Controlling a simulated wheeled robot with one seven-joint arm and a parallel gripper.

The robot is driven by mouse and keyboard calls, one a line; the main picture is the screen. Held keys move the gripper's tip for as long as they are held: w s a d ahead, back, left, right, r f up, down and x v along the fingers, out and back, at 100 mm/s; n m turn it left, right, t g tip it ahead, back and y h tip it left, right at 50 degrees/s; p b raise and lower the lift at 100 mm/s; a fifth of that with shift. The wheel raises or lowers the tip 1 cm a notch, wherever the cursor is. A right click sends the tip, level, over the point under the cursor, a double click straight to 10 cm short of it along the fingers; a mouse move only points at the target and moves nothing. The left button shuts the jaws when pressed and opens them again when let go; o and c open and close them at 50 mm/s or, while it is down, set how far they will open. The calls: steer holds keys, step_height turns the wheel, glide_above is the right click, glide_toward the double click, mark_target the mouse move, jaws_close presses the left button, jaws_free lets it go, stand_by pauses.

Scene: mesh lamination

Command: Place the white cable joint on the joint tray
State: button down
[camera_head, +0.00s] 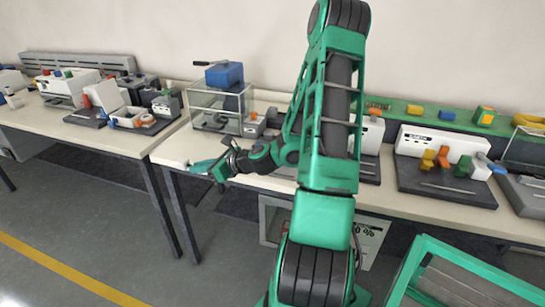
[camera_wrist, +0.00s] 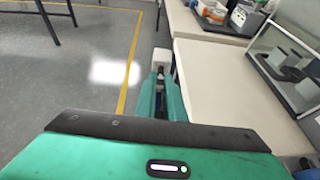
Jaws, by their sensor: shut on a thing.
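My gripper (camera_head: 203,167) hangs near the left front edge of the middle table in the head view. In the wrist view my gripper (camera_wrist: 163,82) is shut on the white cable joint (camera_wrist: 162,58), a small pale block at the fingertips beside the table edge. In the head view I cannot make out the joint clearly. I cannot tell for certain which tray is the joint tray. A dark tray (camera_head: 415,181) with coloured pieces and a white block lies on the table to the right, away from my gripper.
A clear glass-sided box (camera_head: 212,112) with a blue block on top stands behind my gripper. The left table (camera_head: 75,130) holds several devices. A gap of floor separates the tables. A green-framed cart (camera_head: 408,268) stands at the lower right.

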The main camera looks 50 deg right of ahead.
steer(key=w+d+f+v, duration=0.1)
steer(key=d+v, duration=0.2)
steer(key=v, duration=0.9)
steer(key=d+f+v, duration=0.1)
steer(key=d+v, duration=0.1)
steer(key=v, duration=1)
steer(key=shift+n+y, duration=0.4)
steer(key=w+d+f, duration=0.2)
steer(key=d, duration=0.1)
steer(key=w+d+f, duration=0.2)
steer(key=d, duration=0.1)
steer(key=w+d+f, duration=0.2)
steer(key=d, duration=0.1)
steer(key=shift+d+f, duration=0.1)
steer(key=shift+d, duration=0.25)
steer(key=shift+f, duration=2)
steer(key=shift+f, duration=0.1)
steer(key=c, duration=2.1)
jaws_free()
